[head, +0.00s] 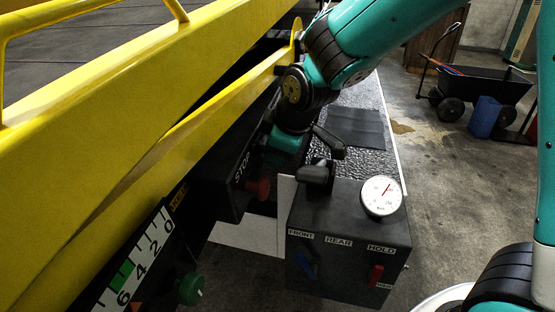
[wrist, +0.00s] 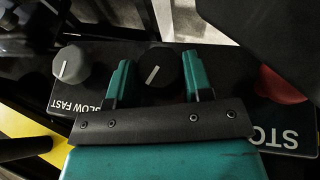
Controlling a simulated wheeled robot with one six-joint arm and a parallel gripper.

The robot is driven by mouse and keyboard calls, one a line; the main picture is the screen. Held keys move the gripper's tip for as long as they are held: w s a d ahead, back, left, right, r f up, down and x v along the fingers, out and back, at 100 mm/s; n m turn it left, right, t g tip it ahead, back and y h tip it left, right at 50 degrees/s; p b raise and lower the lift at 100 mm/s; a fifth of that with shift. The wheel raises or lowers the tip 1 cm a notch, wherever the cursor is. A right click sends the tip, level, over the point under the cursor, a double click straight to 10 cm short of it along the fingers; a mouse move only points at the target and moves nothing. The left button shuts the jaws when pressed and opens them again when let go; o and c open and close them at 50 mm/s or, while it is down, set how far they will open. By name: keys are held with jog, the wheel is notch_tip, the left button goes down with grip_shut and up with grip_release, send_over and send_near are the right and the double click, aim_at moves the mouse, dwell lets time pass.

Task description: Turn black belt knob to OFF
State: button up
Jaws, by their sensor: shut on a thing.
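The black belt knob (wrist: 162,64) is on a dark panel in the wrist view, with a white pointer line slanting across its face. My gripper (wrist: 158,72) has one teal finger on each side of it and is shut on the knob. The OFF marking cannot be seen; my gripper body covers part of the panel below the knob.
A grey knob (wrist: 71,64) marked SLOW FAST sits left of my gripper in the wrist view. A red stop button (wrist: 280,85) is to the right. In the head view a black box (head: 340,222) with a gauge (head: 381,196) and levers stands close by. A yellow rail (head: 140,110) runs alongside.

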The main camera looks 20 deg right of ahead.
dwell(0.3)
jog(key=o, duration=0.9)
jog(key=v, duration=1.7)
jog(key=shift+s+a+r, duration=0.15)
jog(key=shift+s, duration=0.05)
